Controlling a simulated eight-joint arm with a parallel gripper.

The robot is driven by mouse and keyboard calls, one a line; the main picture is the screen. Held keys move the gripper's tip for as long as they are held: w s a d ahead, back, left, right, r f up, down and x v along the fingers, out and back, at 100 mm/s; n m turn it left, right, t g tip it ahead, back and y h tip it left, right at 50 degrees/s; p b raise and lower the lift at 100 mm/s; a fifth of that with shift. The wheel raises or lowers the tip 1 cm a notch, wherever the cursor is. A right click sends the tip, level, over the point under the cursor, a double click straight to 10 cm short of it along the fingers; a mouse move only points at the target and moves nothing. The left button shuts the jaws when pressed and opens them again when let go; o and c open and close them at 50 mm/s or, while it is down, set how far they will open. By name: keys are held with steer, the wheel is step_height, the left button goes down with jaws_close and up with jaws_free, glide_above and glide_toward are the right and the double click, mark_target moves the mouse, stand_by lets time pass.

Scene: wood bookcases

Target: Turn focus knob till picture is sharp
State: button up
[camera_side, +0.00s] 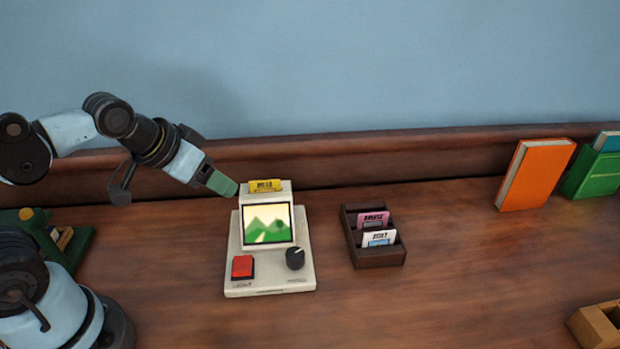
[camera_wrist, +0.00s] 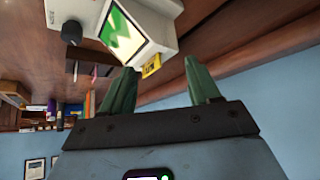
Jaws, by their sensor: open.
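The viewer (camera_side: 303,262) is a pale box on the wooden desk, with a screen (camera_side: 267,225) showing green hills and a path. The picture's edges look fairly clear at this size, but I cannot tell if it is fully sharp. The black focus knob (camera_side: 295,258) with a light pointer mark is at the right of its base; it also shows in the wrist view (camera_wrist: 71,33). A red button (camera_side: 242,267) is at the left. A yellow card (camera_side: 265,185) stands in the top. My gripper (camera_wrist: 163,82) is open and empty, beside the viewer's upper left, apart from the knob.
A dark card holder (camera_side: 377,257) with a pink card (camera_side: 373,220) and a white card (camera_side: 379,238) stands right of the viewer. Desk between holder and books is clear.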

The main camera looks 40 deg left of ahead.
steer(key=shift+d, duration=0.1)
stand_by(0.3)
steer(key=n+g, duration=0.6)
steer(key=g, duration=0.1)
glide_toward(295, 253)
steer(key=shift+w+f, duration=0.1)
steer(key=shift+f, duration=4.3)
steer(key=shift+c, duration=0.3)
steer(key=c, duration=1)
